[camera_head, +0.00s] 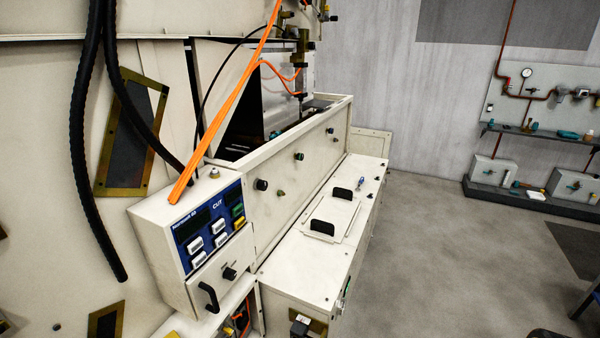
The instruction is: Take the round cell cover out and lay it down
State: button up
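I cannot make out a round cell cover in this view. A long cream machine (290,190) runs from the front left to the back, with an open trough behind its front wall. On its lower front ledge lies a flat rectangular panel (333,215) with two black handles. My gripper is not in view.
A control box (205,245) with a blue panel, buttons and a black handle juts out at the front left. Orange hoses (232,95) and black cables hang above it. Grey floor (430,240) is open at the right, before a wall shelf (540,133) with pipes.

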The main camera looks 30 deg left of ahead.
aim_at(304, 264)
jog(key=u, duration=0.55)
jog(key=i, duration=1)
jog(key=u, duration=1.15)
jog(key=i, duration=0.35)
jog(key=u, duration=0.25)
